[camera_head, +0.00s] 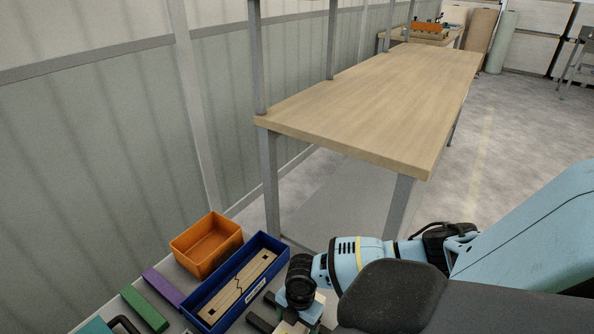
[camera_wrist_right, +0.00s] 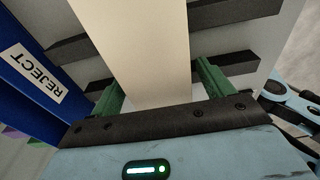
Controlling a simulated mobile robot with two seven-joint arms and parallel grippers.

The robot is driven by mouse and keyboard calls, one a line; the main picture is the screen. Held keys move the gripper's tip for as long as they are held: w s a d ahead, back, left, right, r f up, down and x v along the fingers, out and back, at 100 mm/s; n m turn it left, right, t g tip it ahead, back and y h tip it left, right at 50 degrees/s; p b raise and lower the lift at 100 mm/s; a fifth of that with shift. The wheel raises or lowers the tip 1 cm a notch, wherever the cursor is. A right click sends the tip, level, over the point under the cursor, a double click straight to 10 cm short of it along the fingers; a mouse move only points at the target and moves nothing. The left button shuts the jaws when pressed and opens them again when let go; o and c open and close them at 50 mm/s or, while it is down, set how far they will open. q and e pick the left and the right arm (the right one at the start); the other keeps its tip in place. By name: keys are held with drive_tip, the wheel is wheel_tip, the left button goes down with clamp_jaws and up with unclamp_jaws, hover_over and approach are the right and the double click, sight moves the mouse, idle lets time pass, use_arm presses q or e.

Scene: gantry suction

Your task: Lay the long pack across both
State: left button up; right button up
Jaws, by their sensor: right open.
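The long pack (camera_wrist_right: 140,45) is a pale cream slab running up the middle of the right wrist view. Two dark bars, a farther one (camera_wrist_right: 235,11) and a nearer one (camera_wrist_right: 230,63), show on both sides of it and pass behind it. I cannot tell whether the pack touches them. My right gripper (camera_wrist_right: 160,90) is open, one green finger on each side of the pack's near end. In the head view, my right gripper (camera_head: 297,314) is low at the bottom, right of a blue bin, and partly hidden by my arm.
The blue bin (camera_head: 198,294), labelled REJECT in the wrist view (camera_wrist_right: 18,95), holds a cracked wooden-coloured piece (camera_head: 240,288). An orange bin (camera_head: 207,245), purple block (camera_head: 163,286) and green block (camera_head: 145,309) lie left of it. A bare wooden table (camera_head: 385,100) stands beyond.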

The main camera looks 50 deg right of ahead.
drive_tip(key=c, duration=1.4)
drive_tip(key=shift+r, duration=0.1)
drive_tip(key=shift+r, duration=0.55)
wheel_tip(320, 180, up, 2)
drive_tip(key=shift+w+r+p, duration=0.1)
drive_tip(key=shift+r+p, duration=0.15)
drive_tip(key=shift+p, duration=0.05)
drive_tip(key=s+a+r+p, duration=0.1)
drive_tip(key=s+a, duration=1)
drive_tip(key=s, duration=0.1)
drive_tip(key=w+r+m, duration=0.5)
drive_tip(key=r+m, duration=0.1)
drive_tip(key=r, duration=0.4)
drive_tip(key=w+a+r+m+t+h, duration=0.1)
drive_tip(key=w+r+m, duration=0.5)
drive_tip(key=r, duration=0.4)
drive_tip(key=w+r+m, duration=0.6)
drive_tip(key=r+m, duration=0.1)
drive_tip(key=r, duration=0.2)
drive_tip(key=shift+w+a+r, duration=0.1)
drive_tip(key=shift+a+r, duration=0.1)
drive_tip(key=shift+r, duration=0.2)
